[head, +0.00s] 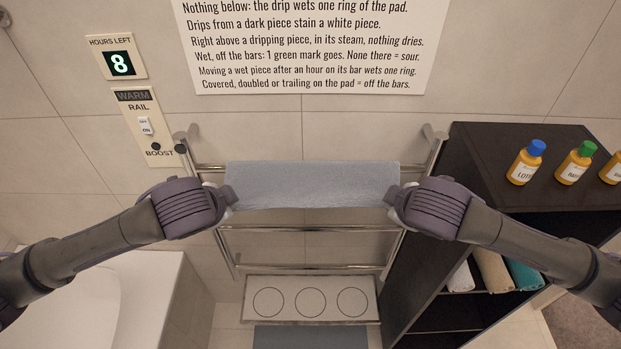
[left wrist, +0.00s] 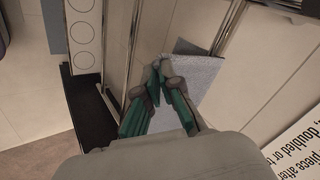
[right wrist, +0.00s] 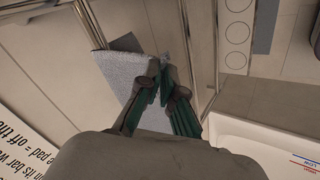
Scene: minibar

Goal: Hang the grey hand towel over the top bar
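The grey hand towel (head: 312,184) is stretched level between my two grippers, in front of the rail's upper part. It hides the middle of the top bar (head: 211,168), whose ends show on either side. Whether it rests on the bar or only hangs before it, I cannot tell. My left gripper (head: 228,197) is closed on its left end, and my right gripper (head: 396,200) on its right end. The towel also shows beyond the closed fingers in the left wrist view (left wrist: 203,82) and right wrist view (right wrist: 122,72).
Lower bars (head: 310,228) are bare. Below is a pad with three rings (head: 310,318) and a blue-grey mat (head: 310,338). A dark shelf (head: 480,160) at right carries several bottles (head: 526,163) and rolled towels (head: 493,270). The hours display (head: 119,64) reads 8.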

